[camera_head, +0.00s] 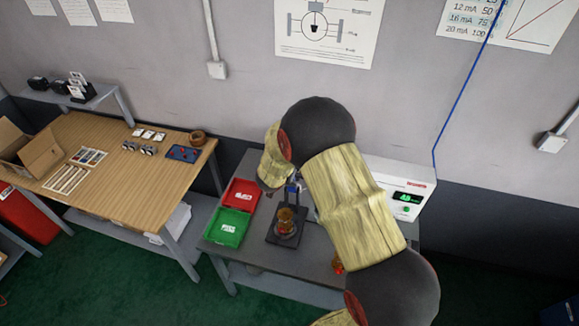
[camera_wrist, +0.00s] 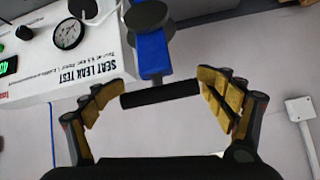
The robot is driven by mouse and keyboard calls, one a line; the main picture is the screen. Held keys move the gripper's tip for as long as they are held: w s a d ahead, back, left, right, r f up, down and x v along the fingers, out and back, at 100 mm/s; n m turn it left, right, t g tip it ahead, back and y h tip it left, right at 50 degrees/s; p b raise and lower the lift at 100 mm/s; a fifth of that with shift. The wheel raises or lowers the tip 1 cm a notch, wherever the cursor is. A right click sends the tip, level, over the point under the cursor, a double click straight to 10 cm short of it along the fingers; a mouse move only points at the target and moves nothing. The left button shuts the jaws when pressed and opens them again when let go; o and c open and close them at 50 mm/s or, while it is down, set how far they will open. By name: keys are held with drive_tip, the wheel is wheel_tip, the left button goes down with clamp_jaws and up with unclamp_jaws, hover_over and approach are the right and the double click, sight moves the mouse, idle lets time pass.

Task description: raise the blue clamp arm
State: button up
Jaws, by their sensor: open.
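The blue clamp arm (camera_wrist: 152,52) shows in the wrist view, with a dark round pad (camera_wrist: 146,14) towards its upper end and a black crossbar handle (camera_wrist: 160,93) at its lower end. My gripper (camera_wrist: 161,86) is open, with its yellow-padded fingers on either side of the handle. The left finger is close to the handle's left end; I cannot tell whether it touches. In the head view a small part of the blue clamp arm (camera_head: 292,188) shows above the clamp stand (camera_head: 272,238), which holds an orange-brown part (camera_head: 287,220). My arm hides much there.
The seat leak test box (camera_wrist: 75,50), with a dial gauge, stands left of the clamp in the wrist view. In the head view a red tray (camera_head: 241,193) and a green tray (camera_head: 229,228) lie left of the stand. A wooden table (camera_head: 110,165) stands further left.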

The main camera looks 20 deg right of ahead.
drive_tip(key=shift+r, duration=0.1)
drive_tip(key=v, duration=1.1)
drive_tip(key=shift+s+a+r, duration=0.15)
drive_tip(key=shift+s+a, duration=0.1)
drive_tip(key=shift+s, duration=0.05)
